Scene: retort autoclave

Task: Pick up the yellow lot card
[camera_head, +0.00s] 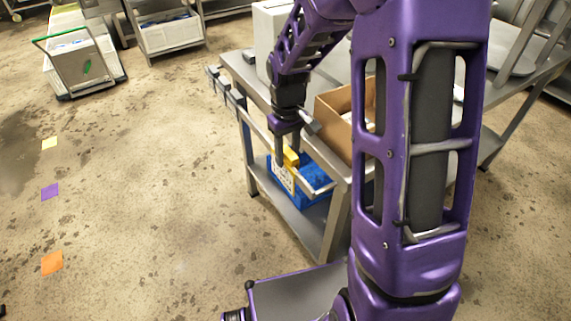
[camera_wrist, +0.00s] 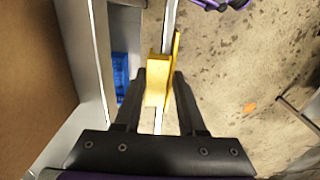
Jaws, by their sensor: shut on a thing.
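The yellow lot card (camera_head: 291,157) is at the front rail of the metal table in the head view, with a white printed face below its yellow top. In the wrist view the yellow card (camera_wrist: 158,92) sits between the two dark fingers, over the pale rail (camera_wrist: 168,25). My gripper (camera_head: 286,154) points down and is shut on the card's yellow upper part; it also shows in the wrist view (camera_wrist: 160,78). I cannot tell whether the card still touches the rail.
A cardboard box (camera_head: 334,128) stands on the metal table. A blue bin (camera_head: 314,184) is on the lower shelf behind the card. Several grey pieces hang along the rail to the left. The floor left of the table is open, with coloured squares (camera_head: 50,191).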

